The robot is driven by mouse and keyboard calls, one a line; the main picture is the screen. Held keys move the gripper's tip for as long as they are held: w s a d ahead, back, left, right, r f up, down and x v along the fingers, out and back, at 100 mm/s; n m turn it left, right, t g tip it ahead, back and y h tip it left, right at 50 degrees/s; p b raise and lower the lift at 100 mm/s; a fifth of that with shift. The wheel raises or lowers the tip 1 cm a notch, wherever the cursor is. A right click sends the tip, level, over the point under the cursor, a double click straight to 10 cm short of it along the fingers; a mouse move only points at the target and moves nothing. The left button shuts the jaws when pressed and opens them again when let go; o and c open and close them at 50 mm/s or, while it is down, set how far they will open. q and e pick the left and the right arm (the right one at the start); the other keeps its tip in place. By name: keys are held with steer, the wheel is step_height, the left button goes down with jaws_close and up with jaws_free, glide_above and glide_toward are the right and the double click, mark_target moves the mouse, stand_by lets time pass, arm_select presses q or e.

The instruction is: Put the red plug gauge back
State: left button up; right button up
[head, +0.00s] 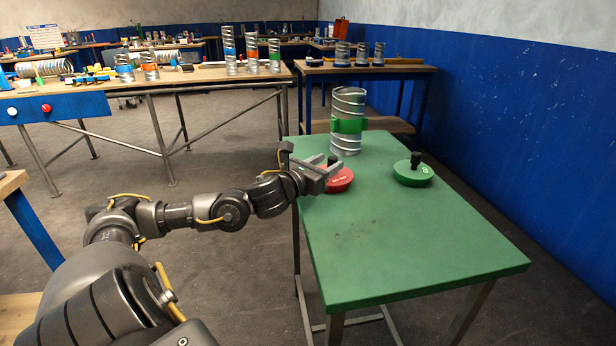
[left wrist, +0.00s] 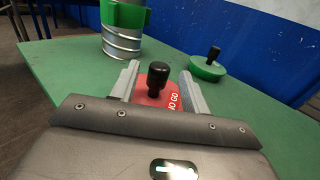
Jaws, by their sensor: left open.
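The red plug gauge (head: 341,182) is a flat red disc with a black knob, lying on the green table (head: 400,250) near its left edge. In the left wrist view the red gauge (left wrist: 150,97) shows white "NO GO" lettering. My left gripper (head: 332,168) is open, its two fingers on either side of the black knob and apart from it. Whether the fingers are level with the knob is hard to tell. A green plug gauge (head: 412,174) with a black knob lies to the right. My right gripper is not in view.
A spiral duct piece (head: 347,108) with a green band stands upright on the table behind the red gauge. The front of the green table is clear. A blue wall (head: 520,130) runs along the right. Benches with more ducts stand behind.

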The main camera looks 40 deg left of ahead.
arm_select(q)
steer(key=s, duration=0.2)
steer(key=s+b, duration=0.1)
steer(key=s, duration=0.4)
steer(key=shift+d+f, duration=0.1)
steer(key=shift+d, duration=0.15)
steer(key=shift+s, duration=1.05)
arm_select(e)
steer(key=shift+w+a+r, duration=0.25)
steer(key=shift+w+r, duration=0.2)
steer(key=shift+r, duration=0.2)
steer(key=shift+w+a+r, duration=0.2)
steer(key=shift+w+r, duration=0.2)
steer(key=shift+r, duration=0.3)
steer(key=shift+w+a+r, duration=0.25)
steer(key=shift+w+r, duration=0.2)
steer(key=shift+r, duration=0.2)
